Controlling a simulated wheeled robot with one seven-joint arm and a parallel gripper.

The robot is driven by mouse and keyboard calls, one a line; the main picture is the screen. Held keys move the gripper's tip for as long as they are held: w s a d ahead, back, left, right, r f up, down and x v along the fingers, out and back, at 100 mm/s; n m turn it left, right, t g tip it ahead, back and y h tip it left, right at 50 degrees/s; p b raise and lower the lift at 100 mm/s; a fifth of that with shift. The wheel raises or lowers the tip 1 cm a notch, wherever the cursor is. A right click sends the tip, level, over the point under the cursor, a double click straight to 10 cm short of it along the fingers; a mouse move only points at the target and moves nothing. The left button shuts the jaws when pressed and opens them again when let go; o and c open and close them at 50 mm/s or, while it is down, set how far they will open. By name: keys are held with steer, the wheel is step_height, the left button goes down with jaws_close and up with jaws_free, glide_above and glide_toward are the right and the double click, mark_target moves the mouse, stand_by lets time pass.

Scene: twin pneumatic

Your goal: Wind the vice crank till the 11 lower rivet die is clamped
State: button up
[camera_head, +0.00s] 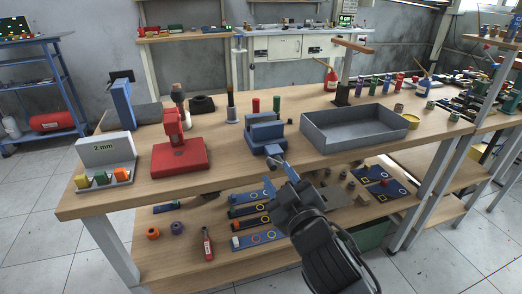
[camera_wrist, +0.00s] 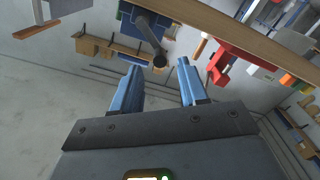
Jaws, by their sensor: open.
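The blue vice (camera_head: 265,128) stands on the wooden bench near its front edge. In the wrist view, the vice (camera_wrist: 130,28) appears with a dark crank (camera_wrist: 150,38) reaching toward my gripper. The crank's round end lies in line with the gap between the fingertips; I cannot tell whether it is between them or just beyond. My gripper (camera_head: 281,166), with blue fingers, is at the bench's front edge, just in front of the vice. In the wrist view, my gripper (camera_wrist: 159,66) is open and holds nothing. I cannot make out the 11 lower rivet die or whether the jaws touch it.
A red press (camera_head: 180,155) and a "2 mm" rack (camera_head: 104,152) stand left of the vice. A grey tray (camera_head: 352,135) stands to the right. The bench's front edge (camera_head: 225,184) is close to my gripper. A lower shelf with blue trays (camera_head: 258,238) lies below.

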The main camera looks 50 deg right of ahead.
mark_target(268, 159)
steer(key=p+x, duration=0.1)
steer(key=x, duration=0.6)
steer(key=shift+w, duration=0.2)
jaws_close()
